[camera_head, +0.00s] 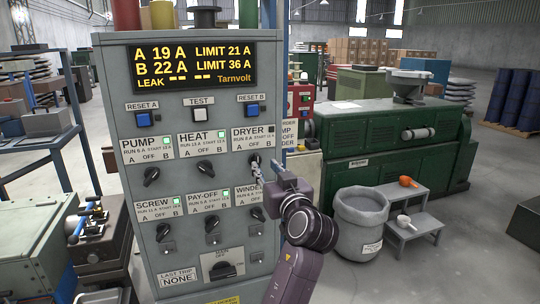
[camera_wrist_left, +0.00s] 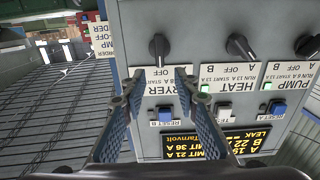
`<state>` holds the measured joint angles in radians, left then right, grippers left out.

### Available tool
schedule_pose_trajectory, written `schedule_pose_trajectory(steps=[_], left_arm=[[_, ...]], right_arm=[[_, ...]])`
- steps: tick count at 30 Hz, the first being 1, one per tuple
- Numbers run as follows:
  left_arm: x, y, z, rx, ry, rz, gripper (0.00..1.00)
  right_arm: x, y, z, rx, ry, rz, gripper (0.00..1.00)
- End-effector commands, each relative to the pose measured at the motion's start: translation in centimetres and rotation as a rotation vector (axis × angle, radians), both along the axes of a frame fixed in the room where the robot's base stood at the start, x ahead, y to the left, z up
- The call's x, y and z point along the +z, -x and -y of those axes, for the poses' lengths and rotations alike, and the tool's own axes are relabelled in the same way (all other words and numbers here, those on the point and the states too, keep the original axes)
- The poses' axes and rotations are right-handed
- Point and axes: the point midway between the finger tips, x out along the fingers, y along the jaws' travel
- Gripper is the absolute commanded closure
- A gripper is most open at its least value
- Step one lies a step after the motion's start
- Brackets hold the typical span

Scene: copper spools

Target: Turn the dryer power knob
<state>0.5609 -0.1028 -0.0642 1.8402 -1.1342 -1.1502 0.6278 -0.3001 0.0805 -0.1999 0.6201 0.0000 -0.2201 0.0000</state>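The grey control panel (camera_head: 120,110) faces me, with a DRYER label (camera_head: 252,138) at its upper right. The dark dryer knob (camera_head: 253,159) is just below that label, partly covered by my left gripper (camera_head: 257,174). The square lamp by the DRYER label looks dark. In the left wrist view, turned upside down, the dryer knob (camera_wrist_left: 159,47) is upright and points straight at OFF. My left gripper (camera_wrist_left: 158,84) is open there, its two fingers spread either side of the DRYER label, with the knob beyond the tips and nothing between them. My right gripper is not in view.
The heat knob (camera_head: 205,171) and pump knob (camera_head: 151,176) are to the left, with green lamps above. More knobs are in the row below. A green machine (camera_head: 375,140), a grey bin (camera_head: 361,215) and a small step stand (camera_head: 420,226) are at the right.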

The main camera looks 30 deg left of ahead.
Motion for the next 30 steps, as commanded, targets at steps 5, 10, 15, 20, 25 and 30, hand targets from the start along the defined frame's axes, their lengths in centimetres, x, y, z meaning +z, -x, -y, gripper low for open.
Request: schedule_pose_trajectory(steps=[5, 10, 15, 20, 25, 30], left_arm=[[0.5, -1.6, -2.1, 0.002, -0.004, -0.003, 0.72], [0.4, -3.5, -4.1, 0.0, -0.003, -0.005, 0.72], [0.1, -4.6, -5.3, -0.001, -0.004, -0.005, 0.72], [0.0, -4.9, -5.6, -0.002, -0.001, -0.003, 0.72], [-0.1, -4.9, -5.6, -0.002, -0.001, -0.003, 0.72], [-0.1, -4.9, -5.6, -0.003, -0.001, -0.003, 0.9]], right_arm=[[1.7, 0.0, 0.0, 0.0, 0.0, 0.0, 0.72], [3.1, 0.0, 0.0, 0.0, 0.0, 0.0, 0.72], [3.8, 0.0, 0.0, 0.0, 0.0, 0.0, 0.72], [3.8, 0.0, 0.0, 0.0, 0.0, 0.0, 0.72], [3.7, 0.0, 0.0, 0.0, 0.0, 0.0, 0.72], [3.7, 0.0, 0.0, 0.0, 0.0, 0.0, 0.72]])
